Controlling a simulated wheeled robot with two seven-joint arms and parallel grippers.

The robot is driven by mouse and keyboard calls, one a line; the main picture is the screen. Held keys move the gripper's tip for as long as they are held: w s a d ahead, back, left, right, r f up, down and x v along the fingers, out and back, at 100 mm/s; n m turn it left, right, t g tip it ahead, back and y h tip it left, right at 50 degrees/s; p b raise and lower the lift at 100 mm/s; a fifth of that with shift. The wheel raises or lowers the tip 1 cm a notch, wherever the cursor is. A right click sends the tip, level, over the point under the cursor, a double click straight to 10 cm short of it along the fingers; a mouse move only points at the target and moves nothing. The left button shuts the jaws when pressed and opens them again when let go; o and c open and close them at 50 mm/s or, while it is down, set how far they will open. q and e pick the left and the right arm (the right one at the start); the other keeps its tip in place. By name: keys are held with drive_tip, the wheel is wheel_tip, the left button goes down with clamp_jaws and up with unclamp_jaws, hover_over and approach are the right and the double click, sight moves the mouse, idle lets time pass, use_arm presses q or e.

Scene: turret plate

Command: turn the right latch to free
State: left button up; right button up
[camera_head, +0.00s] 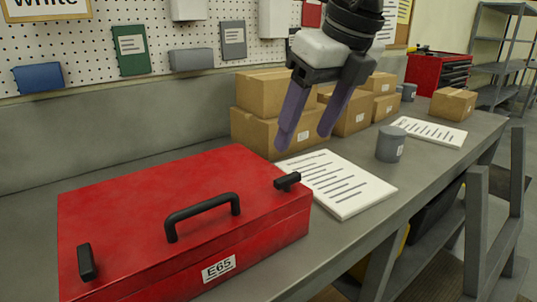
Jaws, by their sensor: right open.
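A red case (150,200) labelled E65 lies closed on the grey workbench, with a black handle (203,213) on its top. The right latch (287,181) is a small black bar at the case's right end, pointing roughly across the picture. The left latch (87,262) is a black bar at the left end, lying roughly along the view's depth. My right gripper (305,140) is open and empty, its purple fingers pointing down above and behind the right latch, apart from it. My left gripper is not in view.
Cardboard boxes (268,92) stand behind the right gripper. A stack of printed paper (340,184) lies right of the case, with a grey can (390,144) beyond it. A pegboard wall (105,45) is behind the bench (30,190).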

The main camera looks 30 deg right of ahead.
sight(289, 177)
drive_tip(key=x, duration=0.8)
drive_tip(key=shift+s+f, duration=0.25)
drive_tip(key=shift+f, duration=0.1)
drive_tip(key=shift+w+f, duration=0.15)
drive_tip(key=shift+f, duration=0.15)
drive_tip(key=shift+w+f, duration=0.15)
drive_tip(key=shift+f, duration=0.1)
drive_tip(key=c, duration=1.1)
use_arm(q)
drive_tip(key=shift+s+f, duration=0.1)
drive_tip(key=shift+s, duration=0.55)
use_arm(e)
drive_tip(key=shift+o, duration=0.2)
